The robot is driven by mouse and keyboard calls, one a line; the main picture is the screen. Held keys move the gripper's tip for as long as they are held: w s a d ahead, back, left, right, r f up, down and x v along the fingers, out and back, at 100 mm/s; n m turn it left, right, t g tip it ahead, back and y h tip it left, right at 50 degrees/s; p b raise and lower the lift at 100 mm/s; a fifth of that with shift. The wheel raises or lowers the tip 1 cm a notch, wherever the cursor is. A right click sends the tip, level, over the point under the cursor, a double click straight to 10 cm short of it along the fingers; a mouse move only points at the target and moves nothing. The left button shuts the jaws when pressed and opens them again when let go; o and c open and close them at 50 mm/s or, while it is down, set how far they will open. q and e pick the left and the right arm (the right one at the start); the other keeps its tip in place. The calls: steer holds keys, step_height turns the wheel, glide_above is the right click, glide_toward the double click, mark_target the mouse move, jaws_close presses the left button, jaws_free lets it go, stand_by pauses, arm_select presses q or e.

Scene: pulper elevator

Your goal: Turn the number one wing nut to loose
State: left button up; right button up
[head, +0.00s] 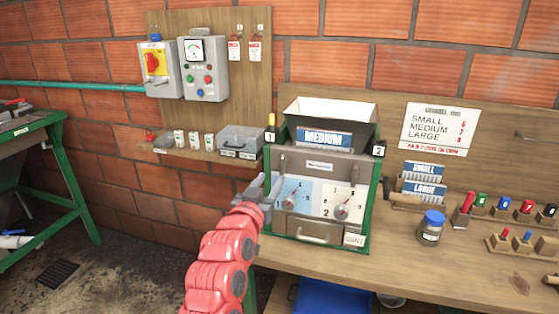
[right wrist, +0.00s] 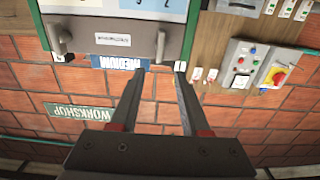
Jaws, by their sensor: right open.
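The green-framed machine (head: 374,215) stands on the bench with a MEDIUM sign on its hopper. A number 1 tag (head: 270,135) is at its upper left corner, a number 2 tag (head: 378,151) at its upper right. A small grey wing-nut-like fitting (head: 283,163) sits below the 1 tag; it appears as a grey lug in the upside-down right wrist view (right wrist: 160,45). Its exact turn is unclear. My right gripper (head: 262,186) is beside the machine's left edge, open and empty, with its fingertips (right wrist: 161,72) apart from the fitting. My left gripper is out of view.
Two dials (head: 341,210) and a lower handle (head: 312,236) are on the machine's front. The bench front between is clear.

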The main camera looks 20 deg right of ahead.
mark_target(281, 163)
steer(key=p+x, duration=0.2)
steer(key=x, duration=0.7)
steer(key=shift+w+d, duration=0.2)
steer(key=shift+w, duration=0.05)
jaws_close()
